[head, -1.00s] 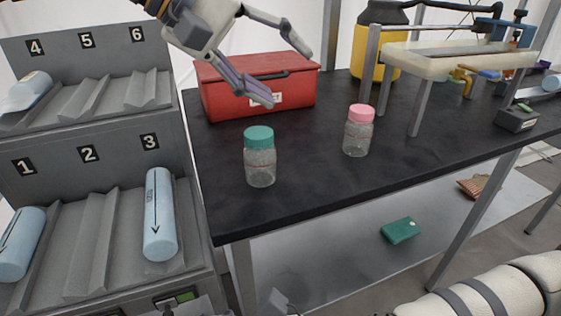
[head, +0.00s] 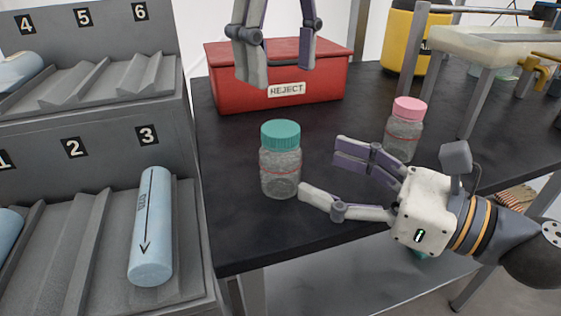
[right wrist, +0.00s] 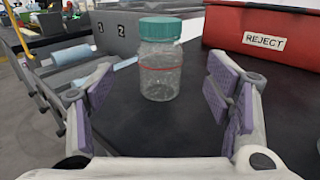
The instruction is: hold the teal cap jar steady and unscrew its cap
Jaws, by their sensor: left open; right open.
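The teal cap jar is a clear jar (head: 280,174) with a ribbed teal cap (head: 281,134), upright on the black table. My left gripper (head: 277,78) hangs pointing down from the top of the head view, open and empty, above and apart from the cap. My right gripper (head: 322,168) comes in from the right, open, its fingers pointing at the jar's side. In the right wrist view the jar (right wrist: 160,78) stands upright ahead, between the two spread fingers, and the cap (right wrist: 160,27) is on it. I see no finger touching the jar.
A pink cap jar (head: 403,135) stands right of the teal cap jar, behind my right gripper. A red REJECT box (head: 230,92) is behind it. A grey rack (head: 105,115) with blue cylinders borders the table's left edge. Bare table (head: 240,225) lies in front.

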